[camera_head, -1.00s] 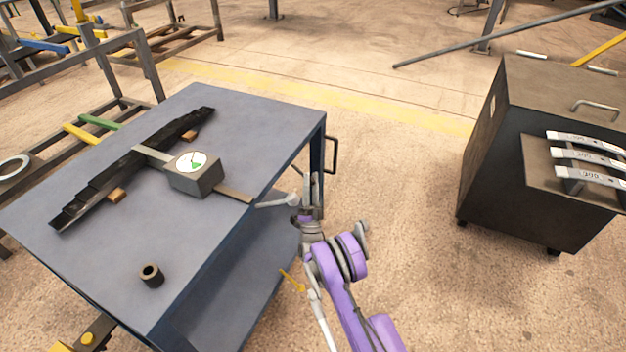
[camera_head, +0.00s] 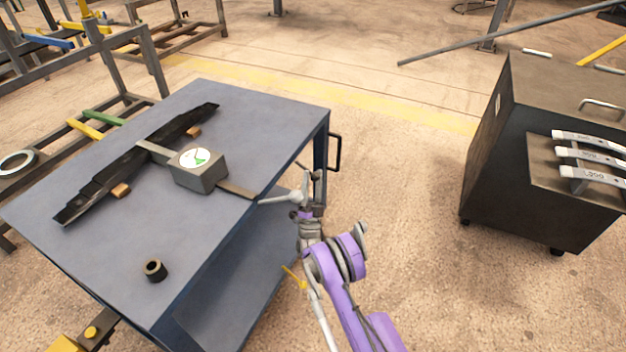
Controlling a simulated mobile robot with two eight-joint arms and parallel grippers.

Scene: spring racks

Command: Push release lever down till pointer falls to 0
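A grey gauge box (camera_head: 202,176) sits on a bar (camera_head: 240,188) across the blue table (camera_head: 215,115). Its round white dial (camera_head: 193,157) has a green sector; the pointer's reading is too small to tell. A pale grey lever-like rod (camera_head: 280,198) lies just past the bar's end at the table's right edge, beside my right gripper (camera_head: 311,183). I cannot tell whether they touch. The gripper's thin fingers point up, beyond the table edge; their opening is unclear. My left gripper is out of view.
A dark leaf spring (camera_head: 130,170) lies on the table over small wooden blocks. A dark short tube (camera_head: 155,270) stands near the front edge. A dark cabinet (camera_head: 500,165) with pale labelled strips (camera_head: 592,155) stands at the right. Bare floor lies between.

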